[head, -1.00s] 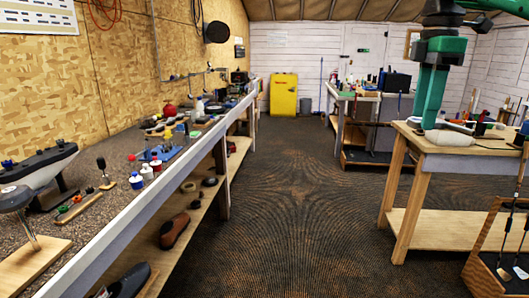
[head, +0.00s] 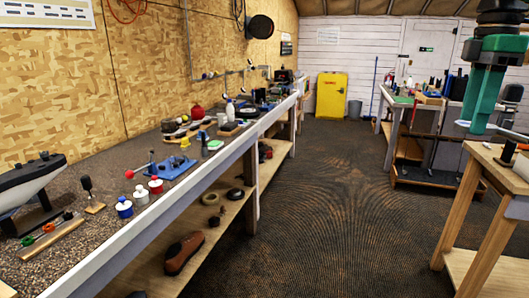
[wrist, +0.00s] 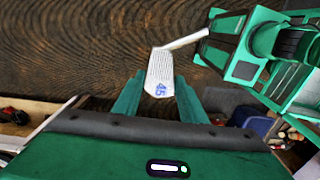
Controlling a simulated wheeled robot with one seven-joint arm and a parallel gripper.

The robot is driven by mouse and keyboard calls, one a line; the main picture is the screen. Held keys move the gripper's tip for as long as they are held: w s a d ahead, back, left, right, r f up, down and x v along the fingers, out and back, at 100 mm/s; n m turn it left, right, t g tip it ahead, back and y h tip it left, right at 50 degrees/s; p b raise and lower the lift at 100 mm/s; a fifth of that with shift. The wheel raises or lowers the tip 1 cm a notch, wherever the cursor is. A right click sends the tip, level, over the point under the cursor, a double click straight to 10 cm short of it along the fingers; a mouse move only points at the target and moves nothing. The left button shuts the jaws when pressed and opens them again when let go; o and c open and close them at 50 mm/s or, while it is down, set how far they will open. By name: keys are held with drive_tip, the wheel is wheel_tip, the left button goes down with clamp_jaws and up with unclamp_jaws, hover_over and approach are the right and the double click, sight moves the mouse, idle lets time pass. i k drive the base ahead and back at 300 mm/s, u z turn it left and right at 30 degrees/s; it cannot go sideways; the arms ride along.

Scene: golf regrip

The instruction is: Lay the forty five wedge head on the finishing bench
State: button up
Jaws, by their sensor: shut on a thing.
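The forty five wedge head (wrist: 161,72) is a pale grooved iron head with a blue 45 on its face. In the wrist view it sits between the two green fingers of my gripper (wrist: 158,92), its hosel pointing up and right. My gripper is shut on it and holds it above the dark floor. In the head view my green arm hangs at the upper right, and the pale head (head: 482,128) shows at its lower end. No label marks which bench is the finishing bench.
A long bench (head: 105,243) with a pale front edge runs along the left wall, carrying red, white and blue pots (head: 140,196) and a blue fixture (head: 172,168). A wooden table (head: 490,157) stands at right. A yellow cabinet (head: 331,94) is at the back. The floor between is clear.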

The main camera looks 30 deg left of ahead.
sight(121, 186)
drive_tip(key=u, duration=0.15)
drive_tip(key=i, duration=1)
drive_tip(key=u, duration=0.6)
drive_tip(key=i, duration=0.9)
drive_tip(key=u, duration=1.3)
drive_tip(key=i, duration=1.2)
drive_tip(key=u, duration=0.65)
